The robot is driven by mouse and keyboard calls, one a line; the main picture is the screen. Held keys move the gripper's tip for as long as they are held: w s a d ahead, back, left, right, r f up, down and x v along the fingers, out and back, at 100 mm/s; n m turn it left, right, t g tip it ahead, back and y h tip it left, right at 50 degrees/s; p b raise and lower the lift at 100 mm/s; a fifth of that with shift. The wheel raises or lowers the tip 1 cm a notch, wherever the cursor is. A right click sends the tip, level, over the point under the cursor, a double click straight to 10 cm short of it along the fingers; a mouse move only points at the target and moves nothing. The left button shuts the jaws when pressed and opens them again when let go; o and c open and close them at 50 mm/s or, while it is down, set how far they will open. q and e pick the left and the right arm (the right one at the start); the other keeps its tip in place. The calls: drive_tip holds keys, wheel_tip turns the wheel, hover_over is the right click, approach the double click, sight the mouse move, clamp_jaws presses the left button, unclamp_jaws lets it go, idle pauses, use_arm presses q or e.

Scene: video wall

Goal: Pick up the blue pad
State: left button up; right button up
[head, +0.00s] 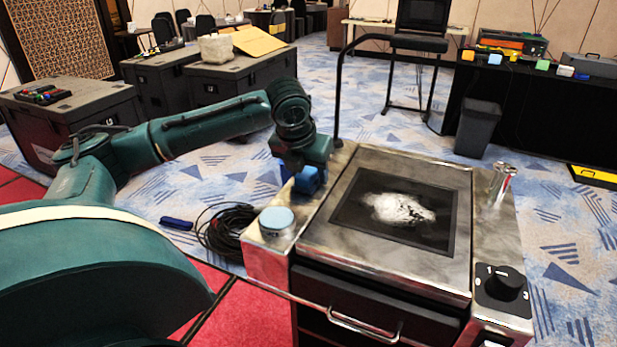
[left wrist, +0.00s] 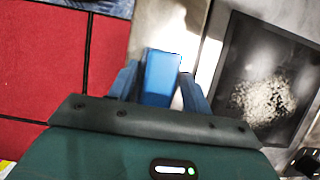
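The blue pad (left wrist: 161,76) is a rectangular block between the fingers of my left gripper (left wrist: 161,88) in the left wrist view. Both blue fingers lie close against its sides, and the gripper looks shut on it. In the head view the blue pad (head: 308,180) shows below my left gripper (head: 304,172), at the left edge of the metal cart (head: 345,185). Whether its underside touches the cart is hidden. My right gripper is not in view.
A pale blue round-topped item (head: 276,219) stands on the cart's near left corner. A dark panel (head: 370,225) with a white patch fills the cart's middle. Metal cylinders (head: 502,184) and a black knob (head: 503,285) sit at the right. Coiled cable (head: 225,232) lies on the floor.

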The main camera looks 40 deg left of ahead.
use_arm(q)
drive_tip(key=c, duration=0.4)
drive_tip(key=shift+c, duration=0.8)
